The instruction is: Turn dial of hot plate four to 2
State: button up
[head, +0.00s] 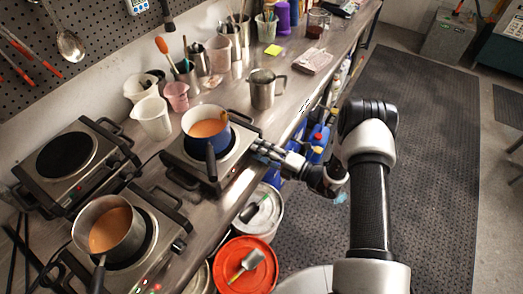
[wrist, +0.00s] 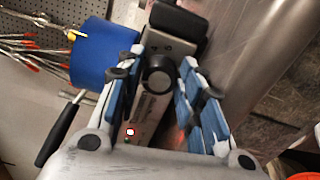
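The hot plate (head: 180,160) under the blue pot (head: 219,138) stands at the front edge of the bench; I cannot read a number on it. My gripper (head: 259,149) is at its front panel, at the right end. In the wrist view, a round black dial (wrist: 158,75) on the steel front panel (wrist: 150,115) lies between the two blue-padded fingers of my gripper (wrist: 160,78). The fingers are apart, one on each side of the dial, and small gaps seem to show. The dial's marks and setting are not readable. The blue pot also shows in the wrist view (wrist: 88,52).
Two more hot plates stand to the left, one bare (head: 67,156) and one under a steel pot (head: 112,232) of orange liquid. A steel pitcher (head: 263,91) stands behind my gripper.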

jog(key=shift+o, duration=1.4)
jog(key=shift+d, duration=0.1)
jog(key=v, duration=0.8)
jog(key=shift+r, duration=0.1)
